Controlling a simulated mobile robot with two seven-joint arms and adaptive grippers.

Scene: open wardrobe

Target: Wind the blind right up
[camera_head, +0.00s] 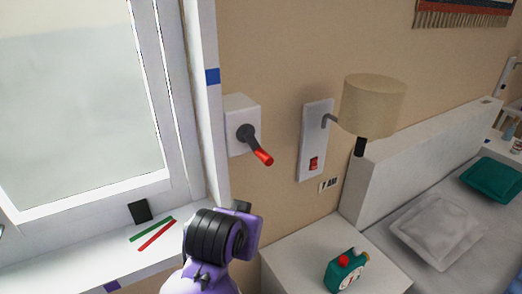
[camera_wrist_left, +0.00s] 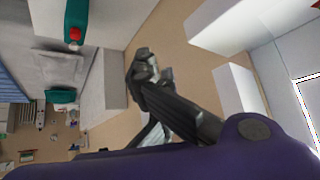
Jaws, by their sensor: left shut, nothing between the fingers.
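The winding crank (camera_head: 248,135) is on a white wall box (camera_head: 241,112) right of the window. Its dark arm points down to the right and ends in a red handle (camera_head: 263,157). The window pane (camera_head: 75,110) is pale and hazy; I cannot make out the blind's edge. My left arm's purple and black wrist shows at the bottom of the head view, below the crank and apart from it. In the left wrist view my left gripper (camera_wrist_left: 146,72) has its dark fingers shut and empty, with beige wall behind. My right gripper is not in view.
A lamp (camera_head: 374,105) on a white panel with a red switch (camera_head: 313,164) is right of the crank. A nightstand (camera_head: 300,255) holds a teal bottle (camera_head: 346,270). The sill has green and red strips (camera_head: 157,235) and a dark block (camera_head: 140,211). A bed (camera_head: 410,190) stands right.

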